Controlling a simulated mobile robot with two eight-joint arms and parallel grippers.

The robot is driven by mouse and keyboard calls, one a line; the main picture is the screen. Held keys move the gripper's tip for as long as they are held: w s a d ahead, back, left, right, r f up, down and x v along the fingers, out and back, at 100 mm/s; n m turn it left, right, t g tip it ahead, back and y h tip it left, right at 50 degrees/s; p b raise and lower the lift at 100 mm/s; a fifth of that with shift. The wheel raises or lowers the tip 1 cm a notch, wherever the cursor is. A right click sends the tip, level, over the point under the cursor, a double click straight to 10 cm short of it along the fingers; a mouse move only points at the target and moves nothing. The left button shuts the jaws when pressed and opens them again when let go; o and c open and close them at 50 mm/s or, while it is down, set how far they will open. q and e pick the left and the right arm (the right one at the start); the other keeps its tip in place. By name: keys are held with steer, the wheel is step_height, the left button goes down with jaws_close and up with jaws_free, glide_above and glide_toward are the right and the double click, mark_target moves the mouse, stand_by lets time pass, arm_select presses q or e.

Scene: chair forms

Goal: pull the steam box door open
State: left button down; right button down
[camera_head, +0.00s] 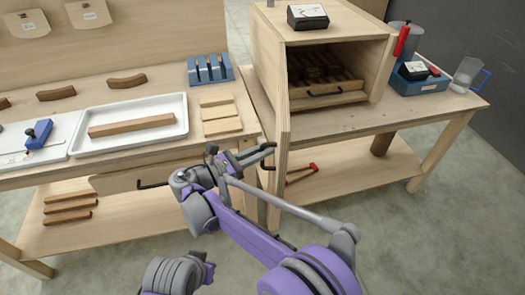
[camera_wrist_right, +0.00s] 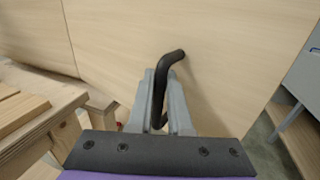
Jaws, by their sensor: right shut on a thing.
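The steam box (camera_head: 336,42) is a pale wooden cabinet on the right-hand bench. Its door (camera_head: 283,125) stands swung out toward me, seen nearly edge-on, so the box's front is open. The door's outer face (camera_wrist_right: 225,50) fills much of the right wrist view. My right gripper (camera_head: 268,152) is at the door's left side, shut on the black door handle (camera_wrist_right: 172,62), which bends up between the fingers in the wrist view. Inside the box, a rack (camera_head: 325,85) with a black pull holds dark wooden pieces.
The left bench holds a white tray (camera_head: 185,130) with a wooden strip, a blue slotted block (camera_head: 209,70) and pale wood pieces (camera_head: 220,115). A blue container (camera_head: 418,80) and a clear jug (camera_head: 467,75) stand right of the box. Floor at lower right (camera_head: 440,230) is clear.

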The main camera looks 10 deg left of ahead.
stand_by(0.3)
steer(key=c, duration=0.8)
jaws_free()
steer(key=shift+c, duration=0.2)
arm_select(q)
steer(key=shift+s+a, duration=0.1)
